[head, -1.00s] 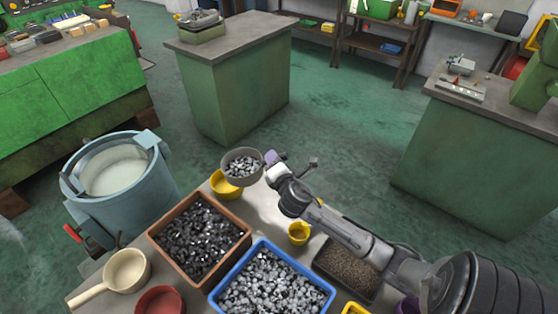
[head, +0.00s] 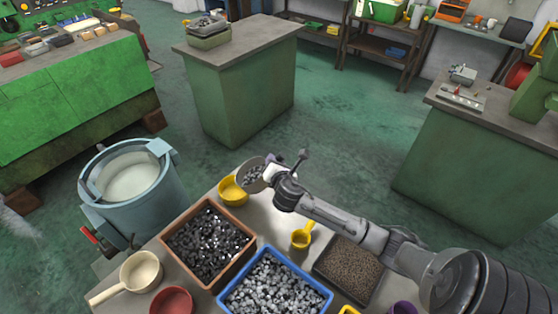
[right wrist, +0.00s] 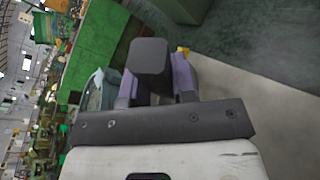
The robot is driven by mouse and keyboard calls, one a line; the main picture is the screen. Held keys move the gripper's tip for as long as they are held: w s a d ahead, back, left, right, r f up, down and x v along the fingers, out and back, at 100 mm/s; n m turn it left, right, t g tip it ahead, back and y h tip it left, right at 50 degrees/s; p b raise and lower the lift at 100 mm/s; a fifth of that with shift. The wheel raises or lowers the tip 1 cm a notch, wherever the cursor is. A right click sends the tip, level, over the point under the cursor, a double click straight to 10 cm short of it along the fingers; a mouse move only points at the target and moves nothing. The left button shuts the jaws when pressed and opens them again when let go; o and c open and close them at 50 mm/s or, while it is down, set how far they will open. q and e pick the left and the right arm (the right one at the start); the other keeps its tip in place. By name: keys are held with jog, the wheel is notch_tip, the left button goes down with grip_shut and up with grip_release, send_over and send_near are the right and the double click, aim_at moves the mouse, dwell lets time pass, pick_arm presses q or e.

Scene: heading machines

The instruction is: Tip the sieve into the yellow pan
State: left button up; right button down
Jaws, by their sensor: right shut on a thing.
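The grey sieve (head: 252,172) holds small metal pieces and is tilted steeply to the left, above the right side of the yellow pan (head: 232,190). The pan stands at the far left corner of the bench, and its rim is partly hidden by the sieve. My right gripper (head: 274,169) is shut on the sieve on its right side. In the right wrist view, a dark block, seemingly the sieve's handle (right wrist: 149,58), sits between the purple fingers, and a sliver of yellow shows beyond. Whether pieces are falling cannot be told. My left gripper is not in view.
A brown bin of dark parts (head: 245,236), a blue bin of metal parts (head: 326,296), a tray of brown granules (head: 347,290) and a small yellow scoop (head: 301,239) crowd the bench. A blue-grey drum (head: 160,205) stands left of it.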

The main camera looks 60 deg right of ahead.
jog(key=shift+w+a+r+n+p, duration=0.15)
jog(key=shift+r+p, duration=0.1)
jog(key=shift+r, duration=0.15)
jog(key=shift+w+d+r+n+p, duration=0.1)
jog(key=shift+w+r+n+p, duration=0.1)
jog(key=shift+r, duration=0.2)
jog(key=shift+w+a+r+n+g+p, duration=0.35)
jog(key=shift+w+r+n+g+p, duration=0.1)
jog(key=shift+w, duration=0.15)
jog(key=shift+w+a+r+n+g+p, duration=0.35)
jog(key=shift+w+n+g, duration=0.1)
jog(key=shift+w, duration=0.15)
pick_arm(q)
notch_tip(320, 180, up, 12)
jog(key=p, duration=0.9)
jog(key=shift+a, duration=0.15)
pick_arm(e)
jog(key=w+a+n+g+h, duration=0.1)
jog(key=w+a+n+g, duration=0.3)
jog(key=w, duration=0.6)
jog(key=shift+a+n+h, duration=0.3)
jog(key=shift+a+n, duration=0.15)
jog(key=shift+n, duration=0.1)
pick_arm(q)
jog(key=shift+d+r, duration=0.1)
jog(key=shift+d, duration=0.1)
pick_arm(e)
jog(key=shift+r, duration=0.1)
